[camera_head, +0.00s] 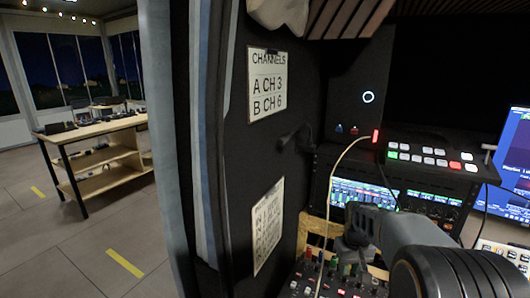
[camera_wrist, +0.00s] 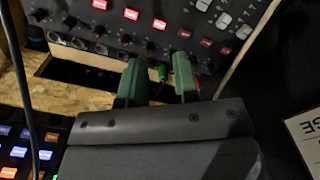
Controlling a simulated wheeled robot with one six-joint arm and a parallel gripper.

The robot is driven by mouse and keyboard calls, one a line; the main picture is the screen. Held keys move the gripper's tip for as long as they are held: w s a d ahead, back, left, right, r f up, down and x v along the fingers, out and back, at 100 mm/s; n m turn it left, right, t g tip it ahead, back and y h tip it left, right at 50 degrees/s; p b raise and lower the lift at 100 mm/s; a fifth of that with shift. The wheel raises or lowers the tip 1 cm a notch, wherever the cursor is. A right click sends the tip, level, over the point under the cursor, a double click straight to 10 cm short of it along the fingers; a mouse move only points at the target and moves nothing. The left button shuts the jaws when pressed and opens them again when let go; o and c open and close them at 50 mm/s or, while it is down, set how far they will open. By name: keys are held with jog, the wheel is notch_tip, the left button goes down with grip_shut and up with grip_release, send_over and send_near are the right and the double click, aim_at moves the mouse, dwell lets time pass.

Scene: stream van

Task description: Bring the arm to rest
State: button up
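My arm (camera_head: 400,232) reaches in from the lower right in the head view, low over the equipment. In the wrist view my gripper (camera_wrist: 158,82) points at a dark panel (camera_wrist: 70,14) with red-lit buttons, knobs and a row of sockets. Its two green-faced fingers stand apart. A small green plug (camera_wrist: 162,72) shows in the gap between them, near the panel's lower edge. I cannot tell whether a finger touches it. The fingertips are hardly visible in the head view.
A wooden board (camera_wrist: 60,95) lies below the panel, with a lit button pad (camera_wrist: 30,150) at lower left. A thin cable (camera_head: 328,190) hangs near a switcher (camera_head: 430,160) and a monitor (camera_head: 510,165). A black wall with a channel sheet (camera_head: 268,85) stands left. Open floor (camera_head: 60,255) lies beyond it.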

jog(key=s+a+r+t+p, duration=0.1)
jog(key=s+a+r, duration=0.3)
jog(key=s, duration=0.4)
jog(key=s+a+r+t+p, duration=0.2)
jog(key=s+a+r, duration=0.2)
jog(key=s, duration=0.4)
jog(key=shift+a+r+t, duration=0.15)
jog(key=shift+a+t, duration=0.05)
jog(key=shift+t, duration=0.1)
jog(key=shift+a, duration=0.1)
